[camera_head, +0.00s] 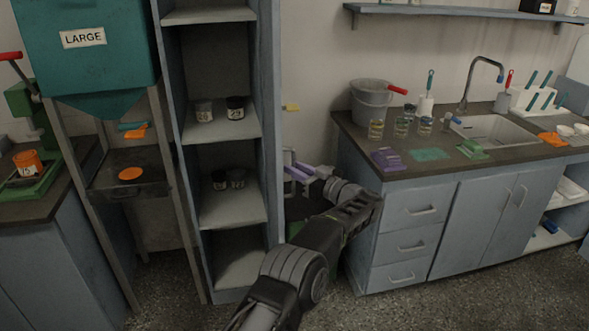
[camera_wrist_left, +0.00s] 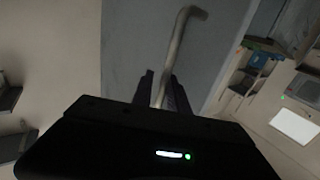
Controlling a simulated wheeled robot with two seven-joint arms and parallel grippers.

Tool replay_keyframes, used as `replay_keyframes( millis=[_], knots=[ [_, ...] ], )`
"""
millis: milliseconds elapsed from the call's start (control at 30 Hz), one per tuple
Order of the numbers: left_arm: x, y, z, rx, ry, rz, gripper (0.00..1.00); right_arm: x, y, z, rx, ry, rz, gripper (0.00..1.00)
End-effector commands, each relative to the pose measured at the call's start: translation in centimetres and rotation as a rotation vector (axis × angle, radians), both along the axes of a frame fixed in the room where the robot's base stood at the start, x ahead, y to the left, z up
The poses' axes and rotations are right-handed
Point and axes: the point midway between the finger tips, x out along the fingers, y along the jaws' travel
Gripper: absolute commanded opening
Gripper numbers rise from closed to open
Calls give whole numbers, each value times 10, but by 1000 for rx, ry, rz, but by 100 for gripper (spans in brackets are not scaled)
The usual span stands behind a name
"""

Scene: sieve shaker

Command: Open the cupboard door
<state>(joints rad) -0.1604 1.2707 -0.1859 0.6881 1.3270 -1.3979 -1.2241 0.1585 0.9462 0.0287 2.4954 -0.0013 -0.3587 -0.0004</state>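The tall grey cupboard (camera_head: 163,60) stands left of centre in the head view, with its shelves exposed. Its door (camera_head: 271,120) appears swung out on the right side, seen nearly edge-on. In the left wrist view the grey door panel (camera_wrist_left: 225,35) fills the middle, with a bent bar handle (camera_wrist_left: 178,40) on it. My left gripper (camera_head: 298,168) is beside the door. In the wrist view its dark fingers (camera_wrist_left: 160,90) lie close on both sides of the handle and look shut on it; the contact itself is dark. My right gripper is not in view.
Small dark-lidded jars (camera_head: 236,107) stand on the shelves. A teal hopper (camera_head: 88,50) on a frame is close on the left. The counter (camera_head: 400,165) with a grey bucket (camera_head: 372,103) and sink is on the right, close to my left arm.

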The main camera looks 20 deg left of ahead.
Motion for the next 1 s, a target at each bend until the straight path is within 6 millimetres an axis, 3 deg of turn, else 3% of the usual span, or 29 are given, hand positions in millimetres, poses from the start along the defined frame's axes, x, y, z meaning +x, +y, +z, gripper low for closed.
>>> replay_keyframes(
  millis=[500,1000],
  knots=[
    [-24,-66,0,3,-1,-1,20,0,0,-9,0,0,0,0],
    [-26,-69,0,1,-1,2,20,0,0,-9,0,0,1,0]
  ],
)
